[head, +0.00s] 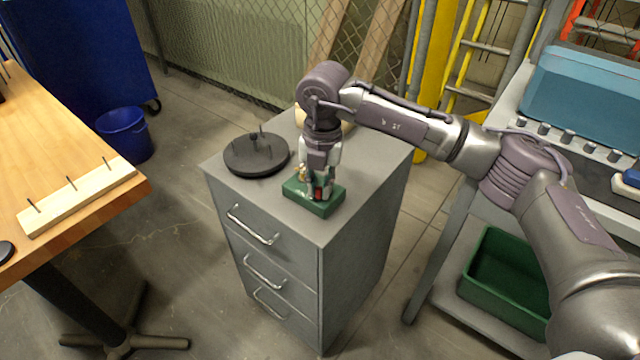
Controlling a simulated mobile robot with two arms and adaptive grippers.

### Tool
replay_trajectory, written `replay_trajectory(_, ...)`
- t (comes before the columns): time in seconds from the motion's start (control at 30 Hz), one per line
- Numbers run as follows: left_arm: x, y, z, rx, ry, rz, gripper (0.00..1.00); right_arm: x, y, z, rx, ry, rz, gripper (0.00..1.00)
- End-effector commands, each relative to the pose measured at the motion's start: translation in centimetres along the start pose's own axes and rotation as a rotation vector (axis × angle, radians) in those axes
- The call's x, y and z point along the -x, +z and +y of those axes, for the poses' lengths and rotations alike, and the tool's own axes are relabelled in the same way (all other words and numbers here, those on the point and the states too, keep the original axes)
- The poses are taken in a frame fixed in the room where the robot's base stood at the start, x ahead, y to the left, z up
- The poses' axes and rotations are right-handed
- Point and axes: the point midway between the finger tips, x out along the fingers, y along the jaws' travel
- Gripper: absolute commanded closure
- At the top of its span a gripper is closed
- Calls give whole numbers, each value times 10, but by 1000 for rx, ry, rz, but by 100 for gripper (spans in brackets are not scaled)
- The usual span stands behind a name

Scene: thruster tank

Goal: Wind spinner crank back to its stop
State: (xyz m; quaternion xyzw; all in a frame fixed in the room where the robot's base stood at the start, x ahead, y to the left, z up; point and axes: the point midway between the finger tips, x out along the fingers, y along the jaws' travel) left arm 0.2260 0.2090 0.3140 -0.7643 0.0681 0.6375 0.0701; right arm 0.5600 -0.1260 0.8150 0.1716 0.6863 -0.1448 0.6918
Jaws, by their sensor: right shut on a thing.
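A small green box-shaped device (302,201) sits near the front edge of the grey drawer cabinet's top. It looks like the spinner base. My right gripper (316,188) points straight down over it, shut on a small part on its top, likely the crank, with a bit of red showing at the fingers. A small brass-coloured piece (299,175) shows just left of the fingers. The fingers hide most of the crank, so its angle and its stop cannot be made out. My left gripper is not in view.
A black round disc with upright pegs (256,154) stands left of the green device on the cabinet (350,200). A wooden table with a pegged strip (78,196) is at left. A workbench with a green bin (505,275) is at right.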

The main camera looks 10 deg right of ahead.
Motion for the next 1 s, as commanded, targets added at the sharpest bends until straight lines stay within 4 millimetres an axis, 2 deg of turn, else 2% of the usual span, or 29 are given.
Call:
replay_trajectory(0.27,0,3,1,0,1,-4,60,3,2,1,-3,7,-7,100)
replay_trajectory(0.3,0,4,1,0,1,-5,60,3,2,1,-2,8,-7,82)
replay_trajectory(0.43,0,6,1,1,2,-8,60,2,2,1,-2,6,-5,60)
replay_trajectory(0.47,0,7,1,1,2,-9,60,2,1,1,-1,5,-5,58)
replay_trajectory(0.77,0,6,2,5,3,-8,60,2,1,1,0,3,-3,58)
replay_trajectory(0.87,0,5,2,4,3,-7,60,10,1,1,0,4,-3,58)
replay_trajectory(1.0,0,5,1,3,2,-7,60,35,1,1,0,5,-5,58)
